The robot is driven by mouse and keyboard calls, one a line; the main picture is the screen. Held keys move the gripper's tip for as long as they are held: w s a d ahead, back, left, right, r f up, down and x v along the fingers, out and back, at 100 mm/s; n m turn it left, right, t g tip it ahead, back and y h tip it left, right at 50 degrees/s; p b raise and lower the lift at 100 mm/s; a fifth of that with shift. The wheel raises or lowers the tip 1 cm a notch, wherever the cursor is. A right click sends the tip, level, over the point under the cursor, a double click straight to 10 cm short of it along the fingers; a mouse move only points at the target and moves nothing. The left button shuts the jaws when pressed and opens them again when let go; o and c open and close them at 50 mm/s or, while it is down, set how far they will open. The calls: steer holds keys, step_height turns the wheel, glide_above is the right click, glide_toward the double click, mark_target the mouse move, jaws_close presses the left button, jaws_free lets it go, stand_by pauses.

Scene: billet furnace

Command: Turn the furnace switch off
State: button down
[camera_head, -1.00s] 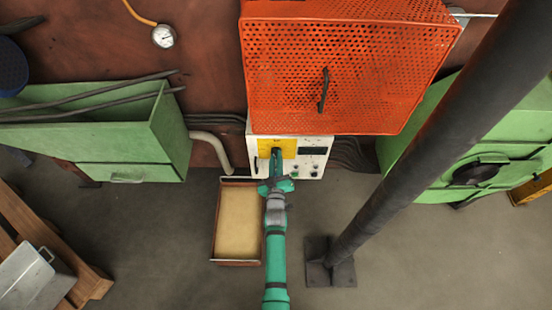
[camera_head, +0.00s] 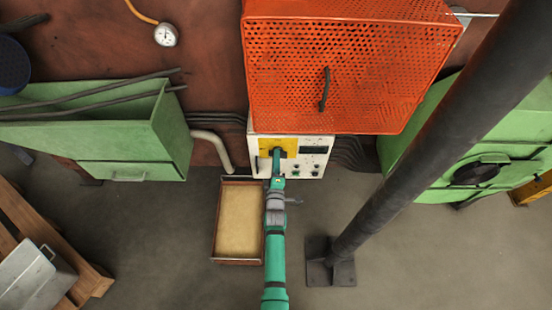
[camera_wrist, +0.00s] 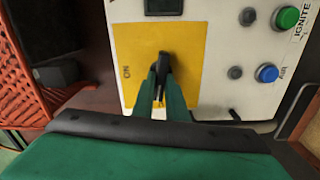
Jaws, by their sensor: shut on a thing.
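The furnace switch has a black handle (camera_wrist: 164,60) on a yellow plate (camera_wrist: 190,45), with the word ON printed near the plate's left edge in the wrist view. The yellow plate (camera_head: 291,146) also shows on the front of the white control box (camera_head: 317,146) in the head view. My gripper (camera_wrist: 160,78) has its two green fingers closed on the handle, one on each side. In the head view my gripper (camera_head: 277,153) reaches the plate and covers part of it. The fingers hide much of the handle.
A green IGNITE button (camera_wrist: 287,17) and a blue AIR button (camera_wrist: 267,73) sit beside the plate. An orange mesh guard (camera_head: 350,60) overhangs the box. A sand-coloured tray (camera_head: 215,215) lies below left. A dark post (camera_head: 400,180) slants at right.

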steer(key=shift+a+n, duration=0.15)
steer(key=shift+n, duration=0.75)
steer(key=shift+w, duration=0.1)
steer(key=c, duration=1.8)
jaws_free()
steer(key=shift+o, duration=0.2)
steer(key=shift+f, duration=0.1)
steer(key=s, duration=1)
steer(key=shift+s, duration=0.35)
steer(key=shift+d, duration=0.25)
